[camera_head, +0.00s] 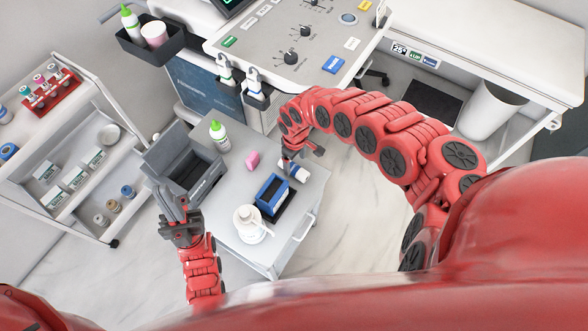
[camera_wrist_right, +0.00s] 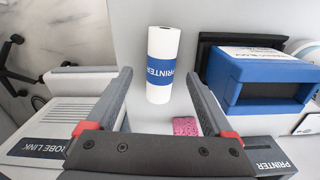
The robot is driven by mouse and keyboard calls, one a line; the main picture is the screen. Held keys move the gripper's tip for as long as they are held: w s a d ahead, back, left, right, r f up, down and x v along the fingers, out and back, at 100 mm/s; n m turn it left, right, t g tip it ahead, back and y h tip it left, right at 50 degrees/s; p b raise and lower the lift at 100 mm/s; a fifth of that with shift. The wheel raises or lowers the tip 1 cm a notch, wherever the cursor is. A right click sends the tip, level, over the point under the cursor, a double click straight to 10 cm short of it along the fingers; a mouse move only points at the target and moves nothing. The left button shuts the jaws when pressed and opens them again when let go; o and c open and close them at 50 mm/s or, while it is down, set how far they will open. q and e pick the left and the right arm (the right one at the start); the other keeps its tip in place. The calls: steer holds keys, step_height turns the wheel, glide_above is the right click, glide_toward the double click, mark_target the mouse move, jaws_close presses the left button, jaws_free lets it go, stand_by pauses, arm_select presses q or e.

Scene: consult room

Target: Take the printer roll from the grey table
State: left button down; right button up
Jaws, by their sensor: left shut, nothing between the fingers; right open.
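The printer roll (camera_wrist_right: 161,50) is a white upright-looking cylinder with a blue PRINTER band in the right wrist view. In the head view the roll (camera_head: 300,174) is at the right edge of the grey table (camera_head: 242,135), partly hidden by my right gripper. My right gripper (camera_head: 297,155) is open above it. In the wrist view the roll shows between and beyond the open fingers (camera_wrist_right: 158,80); I cannot tell whether they touch it. My left gripper (camera_head: 172,197) is shut and empty near the table's left side.
A blue box (camera_head: 272,195) stands close to the roll. A white dispenser (camera_head: 248,222), a pink block (camera_head: 252,160), a green-capped bottle (camera_head: 219,135) and an open dark grey box (camera_head: 205,180) share the table. A large console (camera_head: 290,50) is behind.

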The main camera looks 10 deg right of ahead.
mark_target(294, 167)
steer(key=f, duration=0.3)
steer(key=shift+w+a+f, duration=0.1)
steer(key=shift+a+f, duration=0.05)
steer(key=shift+a, duration=0.1)
steer(key=shift+d+f, duration=0.15)
steer(key=shift+f, duration=0.1)
jaws_close()
